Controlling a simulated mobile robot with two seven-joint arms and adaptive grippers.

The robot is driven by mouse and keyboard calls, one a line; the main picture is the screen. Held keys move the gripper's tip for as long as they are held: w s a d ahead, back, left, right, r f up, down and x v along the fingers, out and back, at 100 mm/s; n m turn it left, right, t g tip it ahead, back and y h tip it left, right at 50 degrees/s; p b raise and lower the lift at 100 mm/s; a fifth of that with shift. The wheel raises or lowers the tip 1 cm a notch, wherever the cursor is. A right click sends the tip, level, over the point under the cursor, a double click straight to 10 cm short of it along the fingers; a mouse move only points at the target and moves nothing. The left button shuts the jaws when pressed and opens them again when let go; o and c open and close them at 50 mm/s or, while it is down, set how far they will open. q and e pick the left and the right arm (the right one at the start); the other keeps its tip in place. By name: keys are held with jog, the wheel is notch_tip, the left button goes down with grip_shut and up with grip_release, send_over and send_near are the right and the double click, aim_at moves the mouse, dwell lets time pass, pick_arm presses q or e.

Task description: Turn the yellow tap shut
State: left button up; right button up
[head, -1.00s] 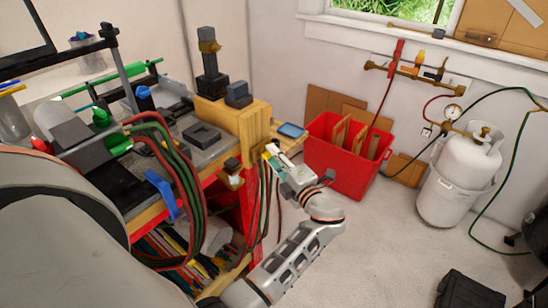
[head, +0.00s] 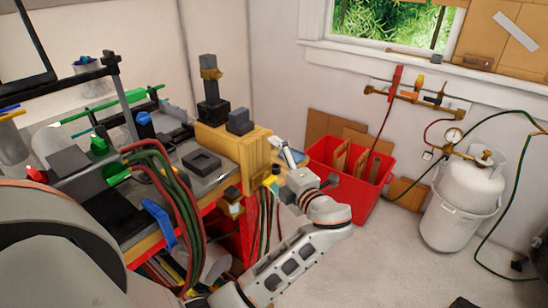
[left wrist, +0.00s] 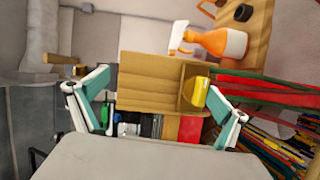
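The yellow tap (head: 419,83) has an orange-yellow upright handle. It sits on a brass pipe on the back wall, between a red-handled tap (head: 396,79) and a dark one (head: 440,93). My left gripper (head: 287,157) is beside the right end of the workbench, left of the red bin, well short of the tap and touching nothing I can make out. In the left wrist view its two teal-lined fingers (left wrist: 159,88) are spread wide with nothing held. The tap does not show there. My right gripper is out of view.
A red bin (head: 324,155) with wooden pieces stands below the pipe. A white gas cylinder (head: 465,190) with gauge and hoses is to its right. The cluttered workbench (head: 165,190) fills the left.

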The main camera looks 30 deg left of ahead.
pick_arm(q)
jog(key=r, duration=0.3)
jog(key=shift+d+r, duration=0.25)
notch_tip(320, 180, down, 3)
jog(key=shift+a+r, duration=0.1)
jog(key=shift+r, duration=0.1)
jog(key=shift+c, duration=0.2)
jog(key=shift+s+d+r, duration=0.3)
jog(key=shift+s+d, duration=0.05)
jog(key=shift+d, duration=0.1)
jog(key=shift+c, duration=0.9)
jog(key=shift+s+d+f, duration=0.15)
jog(key=shift+s+d, duration=0.1)
jog(key=shift+d, duration=0.25)
jog(key=shift+c, duration=0.7)
jog(key=shift+s+d+r, duration=0.15)
jog(key=shift+s+d, duration=0.2)
jog(key=shift+d, duration=0.15)
jog(key=shift+s+d+r, duration=0.15)
jog(key=shift+s+d, duration=0.15)
jog(key=shift+d, duration=0.15)
jog(key=c, duration=1.3)
jog(key=shift+f+v, duration=0.15)
jog(key=shift+v, duration=0.7)
jog(key=shift+f+v, duration=0.15)
jog(key=shift+v, duration=0.75)
jog(key=shift+f+v, duration=0.2)
jog(key=shift+v, duration=0.65)
jog(key=shift+d, duration=0.2)
jog(key=shift+f, duration=0.1)
